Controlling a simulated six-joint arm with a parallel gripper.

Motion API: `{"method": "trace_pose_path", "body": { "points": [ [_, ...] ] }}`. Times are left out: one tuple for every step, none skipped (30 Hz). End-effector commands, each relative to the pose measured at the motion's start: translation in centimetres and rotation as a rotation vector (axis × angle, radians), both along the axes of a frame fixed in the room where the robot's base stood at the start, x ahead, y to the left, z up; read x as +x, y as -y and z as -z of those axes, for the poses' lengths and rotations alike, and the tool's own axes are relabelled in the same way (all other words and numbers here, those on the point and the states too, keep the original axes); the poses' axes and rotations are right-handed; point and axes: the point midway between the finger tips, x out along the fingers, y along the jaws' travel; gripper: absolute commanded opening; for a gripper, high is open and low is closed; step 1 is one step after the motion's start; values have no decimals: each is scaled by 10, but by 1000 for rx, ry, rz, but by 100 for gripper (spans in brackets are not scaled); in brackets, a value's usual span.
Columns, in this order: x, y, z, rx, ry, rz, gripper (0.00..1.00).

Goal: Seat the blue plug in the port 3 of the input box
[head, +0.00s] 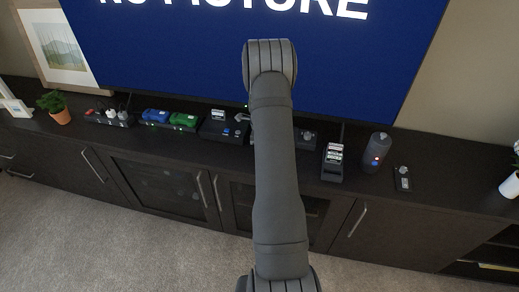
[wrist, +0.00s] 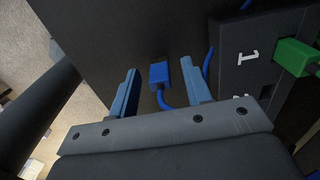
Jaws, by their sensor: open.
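The blue plug (wrist: 160,74) lies on the dark top between my fingers in the wrist view, with a gap on both sides. Its blue cable (wrist: 168,103) curves from its near end. My gripper (wrist: 160,66) is open, one light-blue finger on each side of the plug. A second marking is mostly hidden by my gripper, and I cannot make out port 3. In the head view my arm covers this area.
On the long dark cabinet stand a power strip (head: 108,118), blue (head: 155,116) and green (head: 184,122) items, a dark box with a label (head: 222,130), a labelled device (head: 333,162) and a grey cylinder (head: 376,150). A large screen (head: 180,50) rises behind.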

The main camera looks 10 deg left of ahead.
Motion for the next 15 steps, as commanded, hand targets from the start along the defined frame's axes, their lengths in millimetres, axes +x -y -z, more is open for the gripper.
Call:
{"method": "trace_pose_path", "body": {
  "points": [
    [0,0,2,0,0,0,45],
    [0,0,3,0,0,0,45],
    [0,0,2,0,1,0,45],
    [0,0,2,0,1,0,45],
    [0,0,2,0,1,0,45],
    [0,0,2,0,1,0,45],
    [0,0,2,0,1,0,41],
    [0,0,2,0,1,0,35],
    [0,0,2,0,1,0,27],
    [0,0,2,0,1,0,21],
    [0,0,2,0,1,0,15],
    [0,0,2,0,0,0,7],
    [0,0,2,0,0,0,1],
    [0,0,2,0,0,0,0],
    [0,0,2,0,1,0,0]
  ]
}}
